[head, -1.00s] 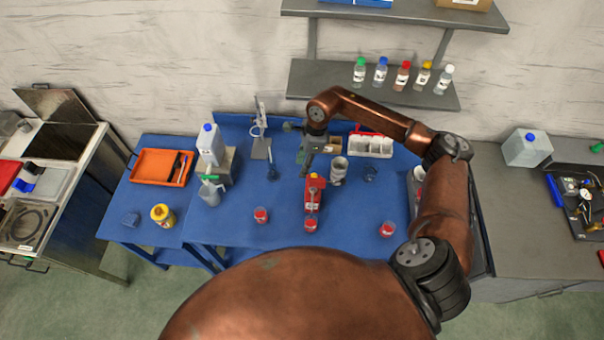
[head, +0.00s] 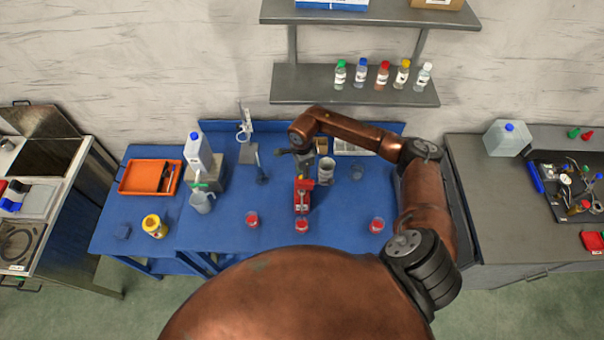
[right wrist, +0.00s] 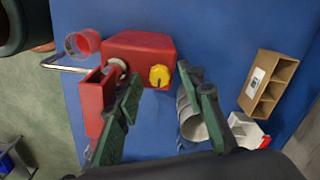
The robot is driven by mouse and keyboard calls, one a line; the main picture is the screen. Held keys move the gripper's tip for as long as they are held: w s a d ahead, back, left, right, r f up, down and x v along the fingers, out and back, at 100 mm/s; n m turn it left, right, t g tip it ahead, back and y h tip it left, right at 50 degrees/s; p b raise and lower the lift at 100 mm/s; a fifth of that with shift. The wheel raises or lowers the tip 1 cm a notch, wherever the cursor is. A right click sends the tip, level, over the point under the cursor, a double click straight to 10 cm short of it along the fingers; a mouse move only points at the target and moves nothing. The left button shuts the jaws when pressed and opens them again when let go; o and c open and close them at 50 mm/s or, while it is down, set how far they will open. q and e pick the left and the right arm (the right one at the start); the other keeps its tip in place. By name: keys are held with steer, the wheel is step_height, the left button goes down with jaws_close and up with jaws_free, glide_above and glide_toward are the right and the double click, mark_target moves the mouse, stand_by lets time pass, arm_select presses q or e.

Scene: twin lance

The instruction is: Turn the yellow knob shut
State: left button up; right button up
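The red dispenser (head: 302,197) stands on the blue table near its front edge, below my right gripper (head: 299,164) in the head view. In the right wrist view its red body (right wrist: 138,50) carries the yellow knob (right wrist: 159,76). My right gripper (right wrist: 162,82) is open, one green finger on each side of the knob in the picture. I cannot tell how far the fingertips are from the knob, but nothing is between them. A red cup (right wrist: 82,42) stands beside the dispenser, by a bent metal rod. My left gripper is not in view.
A grey cylinder (head: 326,170) stands close right of the dispenser. Red cups stand left (head: 252,219) and right (head: 377,225) of it. A brown box (right wrist: 268,85) shows in the wrist view.

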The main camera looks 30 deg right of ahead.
steer(key=shift+c, duration=0.6)
jaws_close()
steer(key=m+b, duration=0.3)
steer(key=shift+w+f+m, duration=0.1)
steer(key=shift+f+m, duration=0.05)
steer(key=shift+m, duration=0.15)
steer(key=m+b, duration=0.2)
steer(key=m, duration=0.1)
steer(key=shift+m+b, duration=0.3)
steer(key=shift+b, duration=0.05)
steer(key=m+b, duration=0.2)
steer(key=m, duration=0.3)
steer(key=shift+m+b, duration=0.3)
steer(key=shift+b, duration=0.1)
steer(key=m+b, duration=0.1)
steer(key=m, duration=0.4)
steer(key=shift+b, duration=0.35)
steer(key=shift+r, duration=0.2)
